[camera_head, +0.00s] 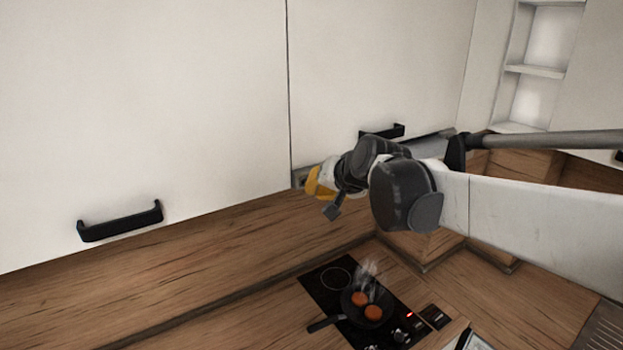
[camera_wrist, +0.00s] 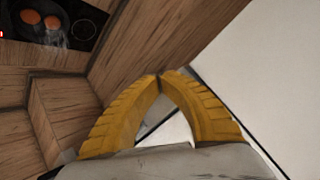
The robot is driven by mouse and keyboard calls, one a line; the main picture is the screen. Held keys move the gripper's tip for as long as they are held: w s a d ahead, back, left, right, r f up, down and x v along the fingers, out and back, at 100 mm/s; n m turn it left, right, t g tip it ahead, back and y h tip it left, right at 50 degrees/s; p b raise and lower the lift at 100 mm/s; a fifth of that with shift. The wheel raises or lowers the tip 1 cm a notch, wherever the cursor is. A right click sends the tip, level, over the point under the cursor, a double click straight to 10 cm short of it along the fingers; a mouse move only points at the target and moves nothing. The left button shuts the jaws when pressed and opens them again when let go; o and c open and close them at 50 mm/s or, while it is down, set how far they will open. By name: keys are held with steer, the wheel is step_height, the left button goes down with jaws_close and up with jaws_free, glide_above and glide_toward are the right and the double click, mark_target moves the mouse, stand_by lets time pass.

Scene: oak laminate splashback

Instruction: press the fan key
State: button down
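My gripper (camera_head: 314,186) has yellow fingers and is raised in front of the splashback, just below the white wall cabinets. In the wrist view my gripper (camera_wrist: 160,76) has its two curved fingertips together, with nothing seen held between them. A grey metal strip (camera_head: 430,145), possibly a hood, shows under the cabinets behind my arm. A pale grey surface shows through the gap between the fingers in the wrist view. I cannot make out a fan key in either view; my arm and gripper hide part of the strip.
A black hob (camera_head: 325,292) with a steaming pan (camera_head: 349,311) holding round food sits on the wooden counter below; the hob also shows in the wrist view (camera_wrist: 84,42). Black handles (camera_head: 120,222) stick out from the cabinets. The oak splashback (camera_head: 220,265) is bare at left.

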steer(key=s+d, duration=0.1)
steer(key=s, duration=0.1)
steer(key=s+d, duration=0.2)
steer(key=s, duration=0.1)
steer(key=shift+d+p, duration=0.2)
steer(key=shift+p, duration=0.15)
steer(key=shift+w, duration=0.1)
steer(key=s+d+f+h+b, duration=0.1)
steer(key=s+d+f+b, duration=0.4)
steer(key=s+f+b, duration=0.3)
steer(key=s+d+f+n+g+h+b, duration=0.1)
steer(key=s+d+f+b, duration=0.4)
steer(key=f+b, duration=1)
steer(key=s+d+f+g+h+b, duration=0.1)
steer(key=s+d+f+h+b, duration=0.2)
steer(key=f, duration=1.9)
steer(key=s+d+b, duration=0.3)
steer(key=s+b, duration=0.5)
steer(key=s, duration=0.1)
steer(key=shift+n, duration=0.3)
